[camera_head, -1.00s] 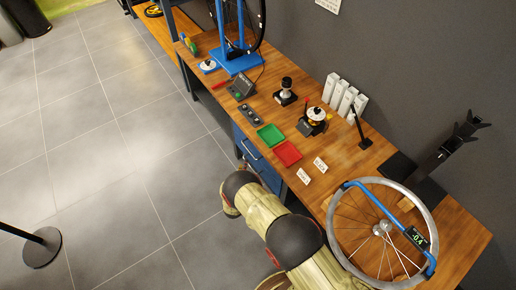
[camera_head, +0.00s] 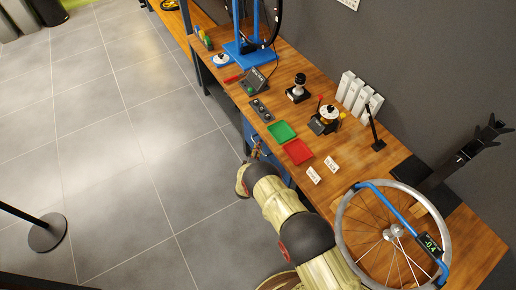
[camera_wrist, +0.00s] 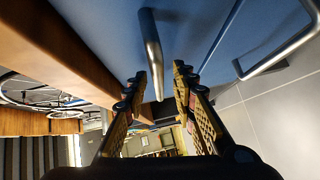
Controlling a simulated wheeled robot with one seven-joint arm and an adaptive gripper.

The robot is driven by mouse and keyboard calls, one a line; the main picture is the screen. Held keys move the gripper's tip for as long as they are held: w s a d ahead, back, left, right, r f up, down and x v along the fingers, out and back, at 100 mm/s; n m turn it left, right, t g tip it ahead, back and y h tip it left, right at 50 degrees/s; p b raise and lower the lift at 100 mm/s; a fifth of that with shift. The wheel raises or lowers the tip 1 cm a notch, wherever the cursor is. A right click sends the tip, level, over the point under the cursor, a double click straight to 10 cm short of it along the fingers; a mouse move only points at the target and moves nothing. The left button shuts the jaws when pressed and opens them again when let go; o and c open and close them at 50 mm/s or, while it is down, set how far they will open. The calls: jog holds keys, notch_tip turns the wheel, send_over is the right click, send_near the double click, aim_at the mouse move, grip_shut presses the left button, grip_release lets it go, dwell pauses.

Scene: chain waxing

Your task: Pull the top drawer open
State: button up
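The blue drawer cabinet (camera_head: 248,131) sits under the wooden bench, mostly hidden behind my arm in the head view. In the wrist view the top drawer's blue front (camera_wrist: 105,28) lies next to the bench edge, with its metal bar handle (camera_wrist: 151,38). The drawer looks shut. My gripper (camera_wrist: 160,75) is open, its two fingers on either side of the handle's line, with a gap to each; whether they touch it is unclear. In the head view my gripper (camera_head: 256,151) is small and at the cabinet front.
A lower drawer's handle (camera_wrist: 278,58) is to the right in the wrist view. The bench top (camera_head: 348,165) overhangs close to my gripper and bears a green tray (camera_head: 282,131), a red tray (camera_head: 298,151) and a wheel (camera_head: 345,222).

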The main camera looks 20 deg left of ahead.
jog(key=c, duration=0.4)
grip_shut()
dwell(0.6)
